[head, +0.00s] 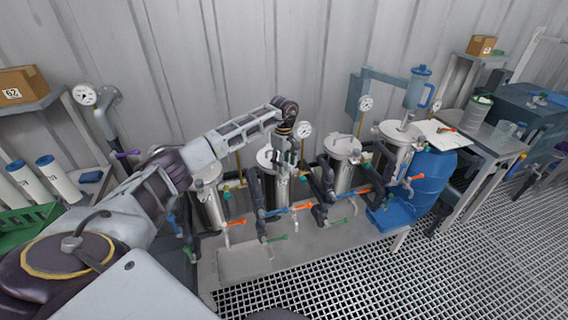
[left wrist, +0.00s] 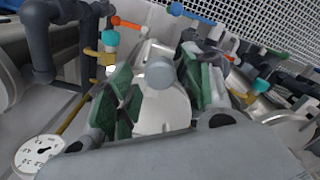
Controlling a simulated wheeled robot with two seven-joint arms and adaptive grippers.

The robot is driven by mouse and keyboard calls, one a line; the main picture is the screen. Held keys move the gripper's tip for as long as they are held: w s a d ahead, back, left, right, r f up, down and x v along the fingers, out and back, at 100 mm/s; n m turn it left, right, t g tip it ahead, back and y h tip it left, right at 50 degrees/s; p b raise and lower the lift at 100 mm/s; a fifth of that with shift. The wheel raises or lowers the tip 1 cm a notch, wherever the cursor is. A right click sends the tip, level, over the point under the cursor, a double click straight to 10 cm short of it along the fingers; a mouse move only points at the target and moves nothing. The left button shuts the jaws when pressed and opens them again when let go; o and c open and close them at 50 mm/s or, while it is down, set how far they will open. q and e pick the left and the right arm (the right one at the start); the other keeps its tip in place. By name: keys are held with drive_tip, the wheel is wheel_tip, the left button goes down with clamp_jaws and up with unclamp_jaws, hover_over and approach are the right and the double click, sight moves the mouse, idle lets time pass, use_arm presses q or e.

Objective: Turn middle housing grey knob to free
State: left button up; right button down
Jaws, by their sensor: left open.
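The housing under my left gripper is a steel cylinder (head: 281,191) with a round lid, standing in a row of similar housings in the head view. In the left wrist view, its pale lid (left wrist: 162,113) shows below the fingers. A grey round knob (left wrist: 160,73) sits above the lid, between the two green-padded fingers. My left gripper (head: 290,157) points down over this housing. Its jaws (left wrist: 163,88) are open, one on each side of the knob, with gaps visible. In the head view the gripper hides the knob. My right gripper is not in view.
A pressure gauge (head: 304,129) stands close behind the gripper. Another housing (head: 342,172) is to the right. Orange-red (head: 302,206) and green (head: 277,238) valve handles stick out in front. A blue drum (head: 425,178) stands further right. The grating floor (head: 350,275) in front is clear.

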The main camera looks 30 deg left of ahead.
use_arm(q)
drive_tip(key=shift+f, duration=0.3)
drive_tip(key=c, duration=1)
